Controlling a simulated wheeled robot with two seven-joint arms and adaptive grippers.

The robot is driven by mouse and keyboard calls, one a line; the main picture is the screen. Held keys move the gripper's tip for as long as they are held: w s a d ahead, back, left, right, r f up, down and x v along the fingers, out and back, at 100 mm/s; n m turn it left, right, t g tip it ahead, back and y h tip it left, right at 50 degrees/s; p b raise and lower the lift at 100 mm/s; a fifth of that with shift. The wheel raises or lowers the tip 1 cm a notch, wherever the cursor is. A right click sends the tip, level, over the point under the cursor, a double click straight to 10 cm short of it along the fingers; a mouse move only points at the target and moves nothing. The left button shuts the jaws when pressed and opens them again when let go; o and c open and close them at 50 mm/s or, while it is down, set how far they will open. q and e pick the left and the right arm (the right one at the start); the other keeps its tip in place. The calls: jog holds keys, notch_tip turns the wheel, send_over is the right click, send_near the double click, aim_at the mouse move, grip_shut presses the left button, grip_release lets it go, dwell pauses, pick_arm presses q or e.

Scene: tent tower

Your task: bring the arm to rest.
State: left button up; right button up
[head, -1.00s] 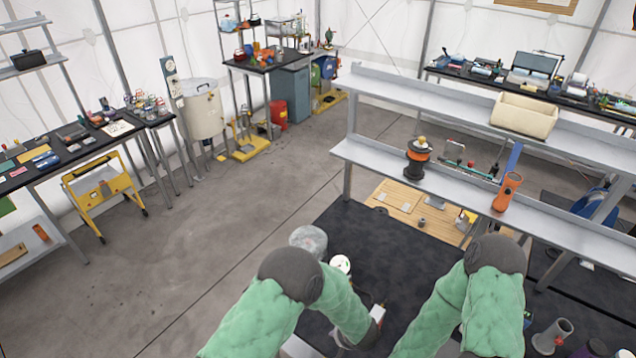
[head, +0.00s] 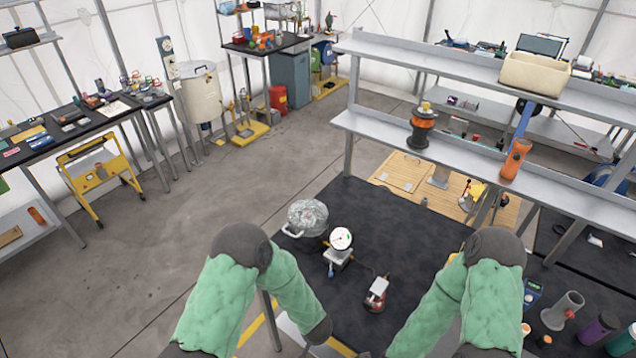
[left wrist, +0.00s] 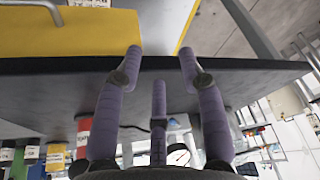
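My left arm (head: 230,290) reaches in from the lower left of the head view and bends down at the near left edge of the black table (head: 375,215). Its gripper is hidden there. In the left wrist view my left gripper (left wrist: 160,52) has its purple fingers spread with nothing between them, beside the dark table edge (left wrist: 230,66). My right arm (head: 460,300) is bent at the lower right of the head view; its gripper is not visible. On the table are a foil-like silver pot (head: 307,215), a white dial gauge (head: 340,240) and a small red-and-white device (head: 377,293).
A grey two-level shelf (head: 450,152) stands behind the table with an orange-black spool (head: 422,125), an orange flashlight (head: 515,158) and a beige bin (head: 535,73). Cups and a grey holder (head: 562,310) are at right. Floor at left (head: 200,235) is clear. A yellow panel (left wrist: 70,35) is near the left gripper.

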pick_arm(q)
jog(key=s+a+f+n+g+h+b, duration=0.1)
jog(key=s+a+f+b, duration=0.3)
jog(key=s+f+b, duration=0.4)
jog(key=s+a+f+g+h+b, duration=0.2)
jog(key=s+a+f+h+b, duration=0.1)
jog(key=s+f+b, duration=0.5)
notch_tip(320, 180, down, 3)
jog(key=shift+a+n+g+b, duration=0.35)
jog(key=shift+a+b, duration=0.25)
jog(key=shift+a, duration=0.25)
pick_arm(e)
notch_tip(320, 180, down, 19)
jog(key=shift+r, duration=0.15)
jog(key=shift+s, duration=0.1)
jog(key=shift+c, duration=0.3)
